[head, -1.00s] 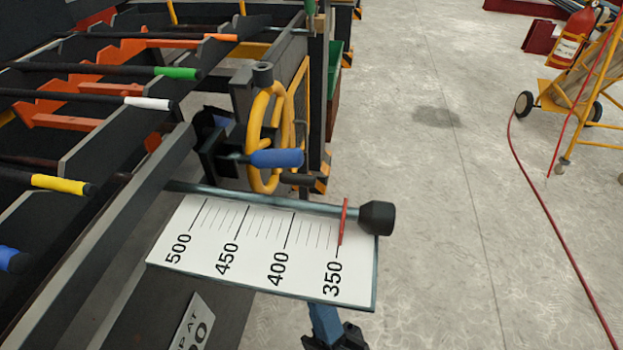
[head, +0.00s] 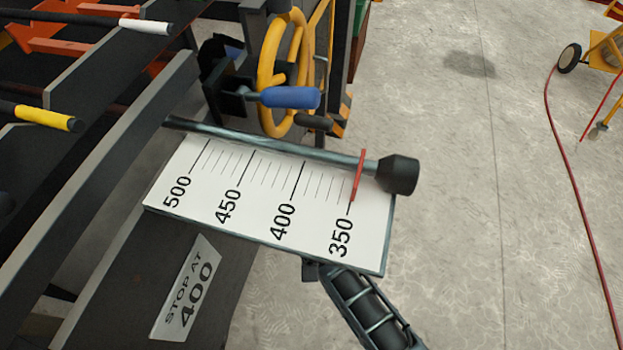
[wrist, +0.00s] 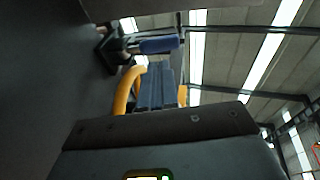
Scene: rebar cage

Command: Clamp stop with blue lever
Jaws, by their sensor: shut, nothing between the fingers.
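The blue lever (head: 290,97) sticks out to the right from a dark clamp (head: 228,92) beside the yellow handwheel (head: 272,65). A steel stop rod (head: 270,145) with a black knob (head: 398,175) lies along the far edge of the white scale plate (head: 265,190). Its red pointer (head: 358,176) stands at about the 350 mark. In the wrist view my gripper (wrist: 156,68) is shut and empty, pointing up, with the blue lever (wrist: 159,46) beyond its tips. They look apart. In the head view the plate hides the fingers; part of my arm shows below its near edge.
A sign (head: 187,287) reads "STOP AT 400". Dark rails and bars with white (head: 146,26) and yellow (head: 43,116) ends fill the left. A yellow cart (head: 605,50) and a red hose (head: 570,170) are at right. The floor between is clear.

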